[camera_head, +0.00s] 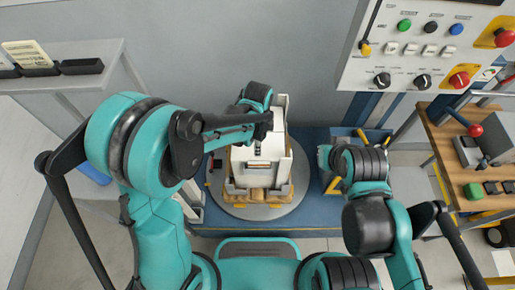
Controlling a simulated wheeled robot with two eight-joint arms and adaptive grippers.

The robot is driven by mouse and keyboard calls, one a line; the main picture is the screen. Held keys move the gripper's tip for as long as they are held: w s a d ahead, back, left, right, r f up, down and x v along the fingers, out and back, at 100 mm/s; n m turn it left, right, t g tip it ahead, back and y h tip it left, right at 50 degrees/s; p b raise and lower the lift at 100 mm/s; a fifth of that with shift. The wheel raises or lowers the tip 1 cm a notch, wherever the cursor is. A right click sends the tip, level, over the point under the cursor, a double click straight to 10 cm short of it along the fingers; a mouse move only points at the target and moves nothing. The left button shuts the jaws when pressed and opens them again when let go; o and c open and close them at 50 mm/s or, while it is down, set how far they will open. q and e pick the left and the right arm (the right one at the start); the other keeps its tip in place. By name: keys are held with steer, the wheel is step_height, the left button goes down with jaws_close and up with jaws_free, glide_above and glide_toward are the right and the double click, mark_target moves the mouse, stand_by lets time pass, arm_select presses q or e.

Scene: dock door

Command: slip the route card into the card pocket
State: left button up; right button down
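A cream card with printed lines (27,53), which looks like the route card, stands in a black holder on the shelf at the upper left. A white box-like unit (279,147) stands on a wooden pallet (258,196) at the centre. I cannot make out for certain which part is the card pocket; a small orange-edged label or slot (258,165) shows on the unit's front. My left gripper (266,122) is over the unit's left side; its fingers are too small and dark to judge. My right gripper (325,157) is right of the unit, apart from it, fingertips unclear.
The pallet sits on a round grey turntable (230,208) on a blue platform. A control panel (425,50) with buttons and knobs hangs at the upper right. A blue-yellow bin (375,136) stands behind my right arm. A wooden bench (460,150) is at the right.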

arm_select(q)
steer(key=s+a+r+n+t, duration=0.3)
steer(key=s+a+r+n, duration=0.2)
steer(key=a+r+n, duration=0.2)
steer(key=s+a+r+n+t, duration=0.4)
steer(key=a+r+n, duration=0.4)
steer(key=a+n, duration=0.2)
steer(key=shift+s+a+r+n, duration=0.15)
steer(key=shift+s+a+n, duration=0.3)
steer(key=shift+s, duration=0.4)
step_height(320, 180, down, 4)
steer(key=b, duration=0.4)
stand_by(0.8)
